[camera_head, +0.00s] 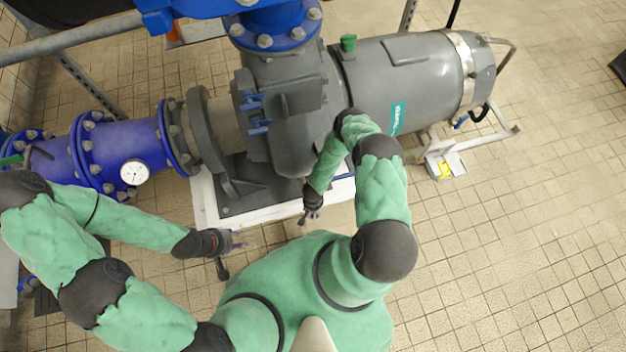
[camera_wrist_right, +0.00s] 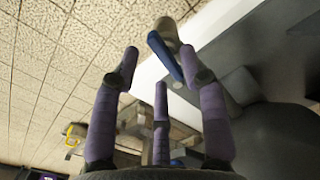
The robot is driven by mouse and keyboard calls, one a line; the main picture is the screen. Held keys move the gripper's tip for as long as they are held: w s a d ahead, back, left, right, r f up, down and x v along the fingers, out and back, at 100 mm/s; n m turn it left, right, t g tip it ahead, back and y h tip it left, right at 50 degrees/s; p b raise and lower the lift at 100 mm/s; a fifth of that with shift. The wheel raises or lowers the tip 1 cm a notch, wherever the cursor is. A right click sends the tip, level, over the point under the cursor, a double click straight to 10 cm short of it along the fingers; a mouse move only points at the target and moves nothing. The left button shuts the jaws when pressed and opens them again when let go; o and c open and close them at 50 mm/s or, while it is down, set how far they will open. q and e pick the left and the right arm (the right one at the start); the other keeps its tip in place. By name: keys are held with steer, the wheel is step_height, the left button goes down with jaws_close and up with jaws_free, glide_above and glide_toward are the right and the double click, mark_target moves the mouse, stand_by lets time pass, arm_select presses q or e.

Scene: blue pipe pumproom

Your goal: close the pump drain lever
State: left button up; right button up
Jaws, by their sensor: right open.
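The drain lever, a slim blue handle (camera_wrist_right: 165,56), shows in the right wrist view at a tan cylindrical fitting (camera_wrist_right: 168,31) beside the pump's white base. A short blue strip, apparently the same lever (camera_head: 343,177), shows in the head view just right of my right forearm. My right gripper (camera_head: 312,213) points down at the front edge of the base. In the wrist view its spread fingers (camera_wrist_right: 160,68) are open and empty, with the lever beyond and between their tips, nearer the right finger. Contact cannot be told. My left gripper (camera_head: 230,256) is open and empty over the floor.
A blue flanged pipe (camera_head: 125,150) with a gauge (camera_head: 134,172) runs to the left. Tiled floor (camera_head: 530,230) is clear at right. A yellow-marked box (camera_head: 446,166) sits below the motor.

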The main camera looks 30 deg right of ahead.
steer(key=shift+f, duration=0.95)
jaws_close()
